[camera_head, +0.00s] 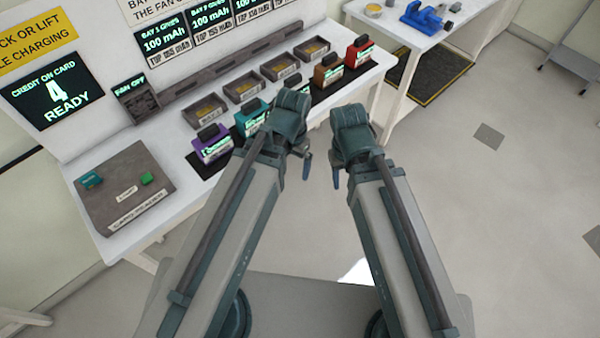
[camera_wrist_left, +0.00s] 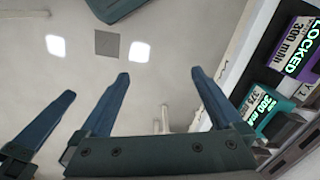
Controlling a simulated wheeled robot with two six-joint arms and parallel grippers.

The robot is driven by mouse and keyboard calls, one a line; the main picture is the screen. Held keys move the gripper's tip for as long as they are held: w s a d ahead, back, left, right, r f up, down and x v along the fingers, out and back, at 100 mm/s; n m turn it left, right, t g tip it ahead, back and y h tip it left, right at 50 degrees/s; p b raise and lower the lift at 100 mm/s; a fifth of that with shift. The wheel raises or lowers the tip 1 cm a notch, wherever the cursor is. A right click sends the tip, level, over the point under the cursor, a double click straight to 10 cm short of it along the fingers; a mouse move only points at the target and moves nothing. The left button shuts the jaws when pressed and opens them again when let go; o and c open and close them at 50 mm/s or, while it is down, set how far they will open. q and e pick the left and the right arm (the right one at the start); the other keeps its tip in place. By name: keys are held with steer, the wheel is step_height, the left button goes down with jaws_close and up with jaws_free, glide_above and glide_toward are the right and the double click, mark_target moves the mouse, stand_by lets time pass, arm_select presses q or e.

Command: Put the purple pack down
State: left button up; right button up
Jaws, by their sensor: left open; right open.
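The purple pack (camera_head: 212,146) with a black handle stands upright on the white bench, at the left end of a row of packs along the front edge. In the left wrist view the purple pack (camera_wrist_left: 290,45) shows at the upper right, its label reading 300 mAh and LOCKED. My left gripper (camera_head: 304,166) is open and empty, off the bench's front edge and right of the purple pack, not touching it. Its fingers (camera_wrist_left: 160,74) stand apart with only floor seen between them. My right gripper (camera_head: 335,176) is open, beside the left one over the floor; its fingers show only partly.
A teal pack (camera_head: 252,117), a brown-orange pack (camera_head: 328,70) and a red pack (camera_head: 360,52) share the row; my left arm partly hides another. Several bays (camera_head: 243,87) lie behind. A grey card reader (camera_head: 105,200) is at left. Another table (camera_head: 405,30) stands behind.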

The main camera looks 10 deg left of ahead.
arm_select(q)
steer(key=s+d+y, duration=0.1)
steer(key=s+d, duration=0.1)
steer(key=shift+s+d+r+n, duration=0.1)
steer(key=shift+s+d+n, duration=0.2)
steer(key=shift+d, duration=0.1)
